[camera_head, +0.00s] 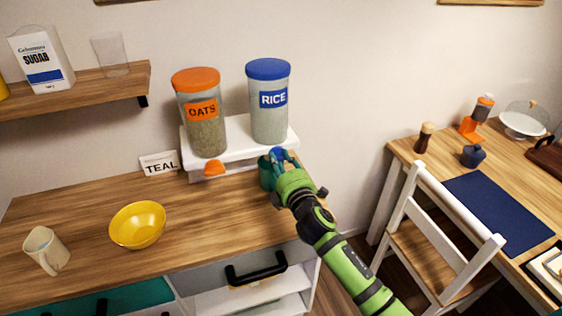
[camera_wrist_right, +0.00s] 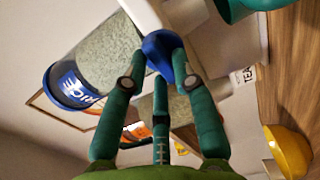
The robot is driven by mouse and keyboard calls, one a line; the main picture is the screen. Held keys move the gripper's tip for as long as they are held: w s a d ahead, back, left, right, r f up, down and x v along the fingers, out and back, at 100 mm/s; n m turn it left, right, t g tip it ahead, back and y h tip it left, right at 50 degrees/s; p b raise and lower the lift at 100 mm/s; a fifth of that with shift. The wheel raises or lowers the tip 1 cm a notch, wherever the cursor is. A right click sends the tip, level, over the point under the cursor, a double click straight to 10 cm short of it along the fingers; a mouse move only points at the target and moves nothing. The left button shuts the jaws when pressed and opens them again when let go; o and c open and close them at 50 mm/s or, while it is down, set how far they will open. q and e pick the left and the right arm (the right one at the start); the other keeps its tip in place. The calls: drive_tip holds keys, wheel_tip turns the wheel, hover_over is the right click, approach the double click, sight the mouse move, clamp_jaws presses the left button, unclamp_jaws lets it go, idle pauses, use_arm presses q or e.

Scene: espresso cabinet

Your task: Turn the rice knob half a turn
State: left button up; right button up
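The rice dispenser (camera_head: 270,108) is a clear jar with a blue lid and RICE label, on a white stand (camera_head: 228,142). Its blue rice knob (camera_head: 278,154) is on the stand's front, partly hidden by my right gripper (camera_head: 281,161) in the head view. In the right wrist view the green fingers of this gripper (camera_wrist_right: 161,60) are closed around the blue knob (camera_wrist_right: 158,45), one on each side, seemingly touching it. The third finger is below. The jar (camera_wrist_right: 108,55) shows there too. My left gripper is not in view.
An oats dispenser (camera_head: 204,122) with an orange knob (camera_head: 215,168) is left of the rice. A teal cup (camera_head: 265,174) stands close beside my right gripper.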

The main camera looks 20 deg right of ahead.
drive_tip(key=shift+o, duration=0.4)
drive_tip(key=shift+s, duration=0.15)
drive_tip(key=s, duration=1.1)
drive_tip(key=shift+s+d, duration=0.25)
drive_tip(key=shift+s, duration=0.1)
